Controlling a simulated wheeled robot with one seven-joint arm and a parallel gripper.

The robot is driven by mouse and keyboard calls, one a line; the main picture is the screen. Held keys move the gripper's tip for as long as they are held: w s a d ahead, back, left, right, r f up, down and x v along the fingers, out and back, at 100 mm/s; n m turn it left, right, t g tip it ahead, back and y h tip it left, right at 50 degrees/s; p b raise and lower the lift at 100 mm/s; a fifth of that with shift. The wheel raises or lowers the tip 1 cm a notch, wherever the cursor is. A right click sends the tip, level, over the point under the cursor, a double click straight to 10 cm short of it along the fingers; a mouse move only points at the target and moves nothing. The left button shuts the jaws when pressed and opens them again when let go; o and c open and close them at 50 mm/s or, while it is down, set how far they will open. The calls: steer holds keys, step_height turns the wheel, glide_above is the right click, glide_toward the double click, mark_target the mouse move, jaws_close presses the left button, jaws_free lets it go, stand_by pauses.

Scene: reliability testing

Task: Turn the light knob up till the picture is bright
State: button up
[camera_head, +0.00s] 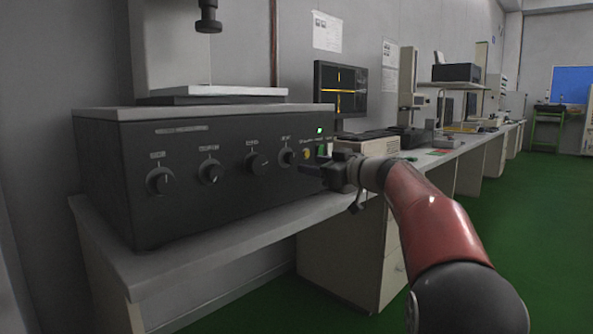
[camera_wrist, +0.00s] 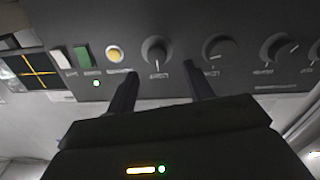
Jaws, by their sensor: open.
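A black control box (camera_head: 190,203) carries a row of several round dark knobs; their labels are too blurred to read surely. The knob at the right end of the row (camera_head: 287,157) also shows in the wrist view (camera_wrist: 155,50), with a pale pointer mark. My gripper (camera_head: 308,171) is open and empty, just in front of the panel by this knob. In the wrist view its two fingertips (camera_wrist: 160,71) stand on either side of the knob's lower edge; contact is not visible. The monitor (camera_head: 341,90) shows a dark picture with an orange cross, partly visible in the wrist view (camera_wrist: 33,71).
A neighbouring knob (camera_wrist: 219,50) sits beside the right fingertip. A yellow button (camera_wrist: 114,54), a green switch (camera_wrist: 82,56) and a white switch (camera_wrist: 57,59) lie on the other side. The box stands on a grey bench (camera_head: 190,262). The green floor (camera_head: 520,220) at right is open.

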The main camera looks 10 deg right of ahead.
mark_target(294, 159)
steer(key=x, duration=0.2)
steer(key=p+x, duration=0.1)
steer(key=x, duration=0.1)
steer(key=p+x, duration=0.1)
steer(key=x, duration=0.1)
steer(key=shift+w+d+r, duration=0.1)
steer(key=shift+w+r, duration=0.2)
steer(key=shift+w+a+f+p, duration=0.1)
steer(key=shift+w+a+p, duration=0.3)
steer(key=shift+w, duration=0.15)
steer(key=c, duration=1)
steer(key=shift+o, duration=0.2)
